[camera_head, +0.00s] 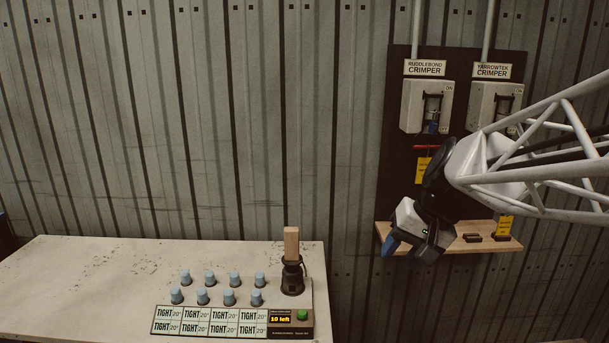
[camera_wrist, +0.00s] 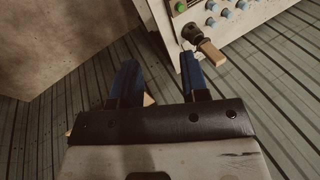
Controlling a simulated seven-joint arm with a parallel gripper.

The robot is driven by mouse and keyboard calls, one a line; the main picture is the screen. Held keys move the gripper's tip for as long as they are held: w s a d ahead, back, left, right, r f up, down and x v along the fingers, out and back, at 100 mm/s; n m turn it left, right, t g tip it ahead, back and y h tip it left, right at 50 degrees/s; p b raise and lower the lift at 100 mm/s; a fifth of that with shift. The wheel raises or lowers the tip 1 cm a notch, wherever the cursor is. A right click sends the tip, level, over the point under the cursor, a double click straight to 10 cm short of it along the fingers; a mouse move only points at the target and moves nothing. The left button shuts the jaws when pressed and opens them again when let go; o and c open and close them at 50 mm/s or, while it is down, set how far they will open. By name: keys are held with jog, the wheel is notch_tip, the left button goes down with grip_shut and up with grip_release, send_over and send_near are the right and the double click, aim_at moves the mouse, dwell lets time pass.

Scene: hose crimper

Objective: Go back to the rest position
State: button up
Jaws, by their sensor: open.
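My gripper (camera_head: 408,249) hangs in front of the wall board at the right in the head view, by the left end of the wooden shelf. In the wrist view its two blue fingers (camera_wrist: 158,82) stand apart with nothing between them. The gripper is open and empty. My arm reaches in from the right edge and hides part of the board and shelf.
The Ruddlebond crimper (camera_head: 414,107) and Yarrowtek crimper (camera_head: 484,104) hang on the board above the wooden shelf (camera_head: 510,245). A pale table (camera_head: 70,290) at the left holds a panel with several blue knobs and a wooden-handled lever (camera_head: 291,244). Open space lies between table and shelf.

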jog(key=s+f+n+h, duration=0.1)
jog(key=s+f+h, duration=0.1)
jog(key=s, duration=0.6)
jog(key=s+f+h, duration=0.2)
jog(key=s+f, duration=0.3)
jog(key=s, duration=0.3)
jog(key=shift+s+d+n+h, duration=0.3)
jog(key=shift+s+d+n, duration=0.1)
jog(key=shift+d, duration=0.05)
